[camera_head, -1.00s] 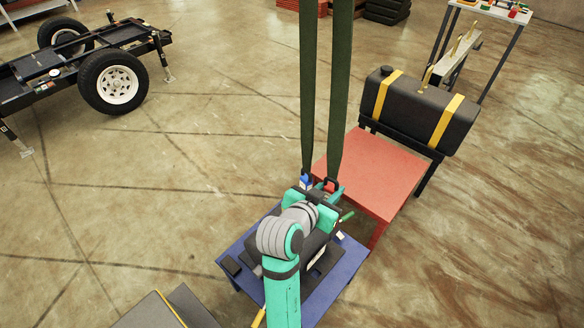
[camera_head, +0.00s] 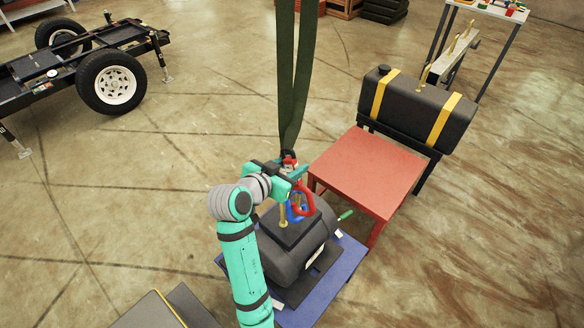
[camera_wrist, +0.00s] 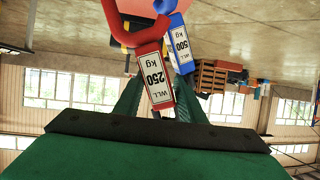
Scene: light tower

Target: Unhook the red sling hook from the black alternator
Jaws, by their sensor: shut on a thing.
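The red sling hook (camera_head: 306,199) hangs from a dark green sling (camera_head: 292,75). My gripper (camera_head: 291,170) is shut on its upper part. In the wrist view the red hook (camera_wrist: 153,76) carries a white "WLL 250 kg" label. A blue hook (camera_head: 291,214) hangs close beside it, low over the alternator; its label reads 500 kg in the wrist view (camera_wrist: 180,48). The black alternator (camera_head: 283,258) sits below, with a brass eye (camera_head: 283,217) on top. The red hook's bend appears beside and above the eye; I cannot tell whether either hook passes through it.
The alternator rests on a blue stand (camera_head: 340,270). A red table (camera_head: 370,170) stands to its right, with a black yellow-strapped tank (camera_head: 415,110) behind. A wheeled trailer frame (camera_head: 80,60) is at the back left. The floor between is clear.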

